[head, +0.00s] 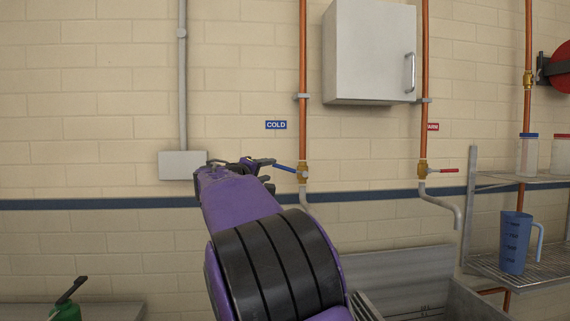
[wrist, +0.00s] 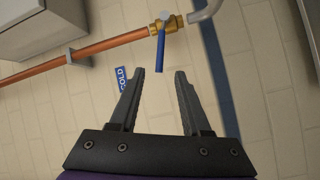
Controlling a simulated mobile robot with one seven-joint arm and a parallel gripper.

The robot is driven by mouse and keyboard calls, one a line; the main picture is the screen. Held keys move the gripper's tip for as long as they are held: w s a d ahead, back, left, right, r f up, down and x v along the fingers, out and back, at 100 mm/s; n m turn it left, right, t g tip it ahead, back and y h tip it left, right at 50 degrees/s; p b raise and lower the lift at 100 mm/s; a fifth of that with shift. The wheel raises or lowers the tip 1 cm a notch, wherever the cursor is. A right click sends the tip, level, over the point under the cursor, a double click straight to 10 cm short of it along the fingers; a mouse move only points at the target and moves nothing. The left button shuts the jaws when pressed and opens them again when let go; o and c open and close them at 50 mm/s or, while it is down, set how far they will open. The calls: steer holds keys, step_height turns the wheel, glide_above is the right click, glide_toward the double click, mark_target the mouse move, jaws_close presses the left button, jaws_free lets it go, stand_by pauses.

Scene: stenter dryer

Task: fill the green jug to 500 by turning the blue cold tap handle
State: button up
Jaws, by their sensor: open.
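The blue cold tap handle (head: 284,168) sticks out to the left from a brass valve (head: 302,172) on the left copper pipe, below the COLD sign (head: 276,125). My gripper (head: 264,171) is at the handle's free end. In the wrist view the blue handle (wrist: 160,53) points toward my open gripper (wrist: 159,74), its tip about level with the gap between the fingertips. The fingers are apart and not closed on it.
A red-handled warm tap (head: 442,170) is to the right. A blue jug (head: 514,245) with markings stands on a wire shelf (head: 540,268). A green container with a black lever (head: 66,311) is at bottom left. A wall cabinet (head: 368,52) hangs above the taps.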

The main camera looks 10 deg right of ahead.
mark_target(279, 166)
steer(key=p+x, duration=0.4)
steer(key=x, duration=0.6)
steer(key=shift+w+r, duration=0.1)
steer(key=shift+r, duration=0.1)
steer(key=shift+p+x, duration=0.3)
steer(key=shift+x, duration=0.55)
steer(key=shift+f, duration=0.15)
jaws_close()
